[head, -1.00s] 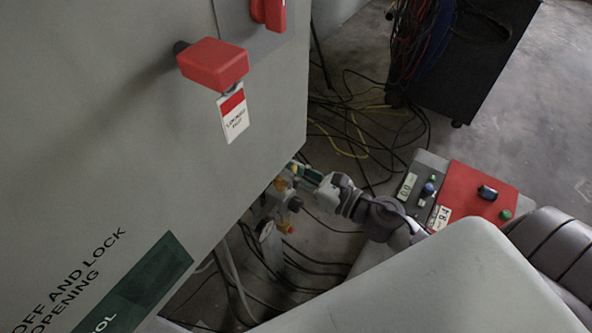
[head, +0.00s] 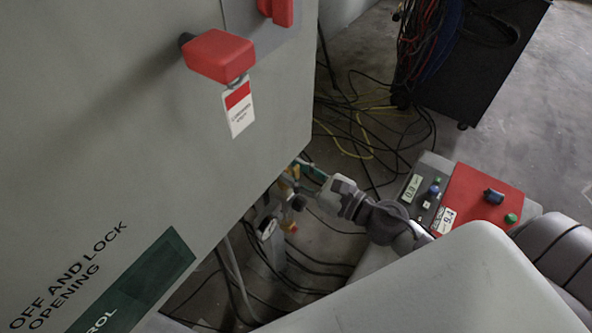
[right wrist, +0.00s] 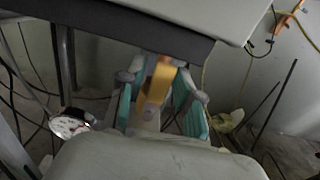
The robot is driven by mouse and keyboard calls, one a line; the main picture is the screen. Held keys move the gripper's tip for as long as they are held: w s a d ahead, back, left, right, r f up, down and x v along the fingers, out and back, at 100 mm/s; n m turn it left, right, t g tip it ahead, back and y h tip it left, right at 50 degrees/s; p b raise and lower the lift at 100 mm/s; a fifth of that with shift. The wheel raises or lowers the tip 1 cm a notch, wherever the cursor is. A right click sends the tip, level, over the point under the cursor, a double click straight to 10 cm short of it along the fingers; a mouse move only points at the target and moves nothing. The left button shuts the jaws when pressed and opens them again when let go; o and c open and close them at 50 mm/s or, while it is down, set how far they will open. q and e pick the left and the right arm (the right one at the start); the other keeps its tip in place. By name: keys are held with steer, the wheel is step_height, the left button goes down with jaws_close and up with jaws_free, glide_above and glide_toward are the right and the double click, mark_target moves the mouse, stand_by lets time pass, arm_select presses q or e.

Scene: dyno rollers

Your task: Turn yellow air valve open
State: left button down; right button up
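The yellow air valve handle (right wrist: 161,80) stands upright between the two fingers of my right gripper (right wrist: 160,108) in the right wrist view. The teal finger pads are spread, with a visible gap on each side of the handle, so the gripper looks open around it. In the head view my right gripper (head: 311,172) reaches the valve fittings under the cabinet's lower edge. There the yellow valve (head: 287,187) is small and partly hidden. My left gripper is not in view.
A grey cabinet (head: 130,120) with a red lock and tag (head: 238,108) overhangs the valve closely. A pressure gauge (head: 267,228) sits below it. Cables (head: 360,140) lie on the floor. A red and grey control box (head: 470,195) stands to the right.

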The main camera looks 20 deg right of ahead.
steer(key=shift+o, duration=0.2)
steer(key=v, duration=1.2)
stand_by(0.4)
